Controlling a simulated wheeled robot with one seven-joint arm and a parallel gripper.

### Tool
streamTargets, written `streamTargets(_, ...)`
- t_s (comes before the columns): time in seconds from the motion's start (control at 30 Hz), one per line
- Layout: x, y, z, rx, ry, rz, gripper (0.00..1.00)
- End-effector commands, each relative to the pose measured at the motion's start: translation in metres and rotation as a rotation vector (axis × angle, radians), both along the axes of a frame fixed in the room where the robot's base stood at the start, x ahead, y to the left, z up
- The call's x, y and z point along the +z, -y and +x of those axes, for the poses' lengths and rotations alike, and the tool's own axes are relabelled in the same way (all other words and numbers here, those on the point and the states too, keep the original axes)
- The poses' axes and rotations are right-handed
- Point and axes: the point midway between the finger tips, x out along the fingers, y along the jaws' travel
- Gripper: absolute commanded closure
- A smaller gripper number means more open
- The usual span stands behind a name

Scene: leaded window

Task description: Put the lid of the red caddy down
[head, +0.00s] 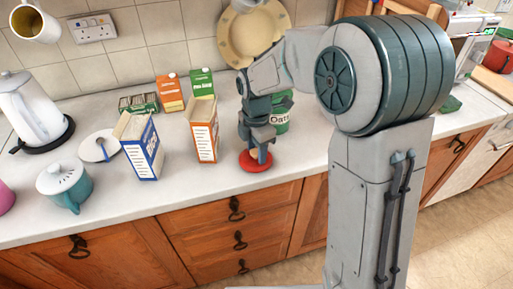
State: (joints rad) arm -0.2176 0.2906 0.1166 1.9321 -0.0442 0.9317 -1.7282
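The red lid (257,167), flat and round, is near the front of the counter, just left of the arm's column. It lies on the counter or very close above it; I cannot tell which. My gripper (259,154) points down right over its middle, with the fingertips at the lid's centre. The fingers and arm hide most of the lid's knob, so whether they grip it is unclear. I cannot make out the body of a red caddy beneath the lid. A green canister marked Oats (281,122) stands just behind my gripper, partly hidden by it.
An orange and white carton (205,130) stands just left of my gripper, a blue and white carton (140,147) farther left. A white and teal teapot (65,186), a white disc (97,147) and a kettle (33,105) are at left. The counter (190,190) in front of the cartons is clear.

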Motion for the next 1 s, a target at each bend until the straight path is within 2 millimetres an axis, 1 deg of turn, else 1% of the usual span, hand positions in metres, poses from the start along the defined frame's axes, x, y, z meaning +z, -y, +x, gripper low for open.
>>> streamTargets(0.27, 0.001, 0.000, 0.000, 0.000, 0.000, 0.000, 0.51)
streamTargets(0.43, 0.012, 0.000, 0.001, 0.000, 0.003, 0.001, 0.51)
streamTargets(0.57, 0.036, 0.000, 0.001, 0.000, 0.006, 0.001, 0.51)
streamTargets(0.8, 0.088, -0.001, 0.002, 0.000, 0.005, 0.002, 0.51)
streamTargets(0.9, 0.104, -0.001, 0.002, 0.000, 0.003, 0.001, 0.51)
streamTargets(1.0, 0.116, -0.001, 0.002, 0.000, 0.002, 0.000, 0.51)
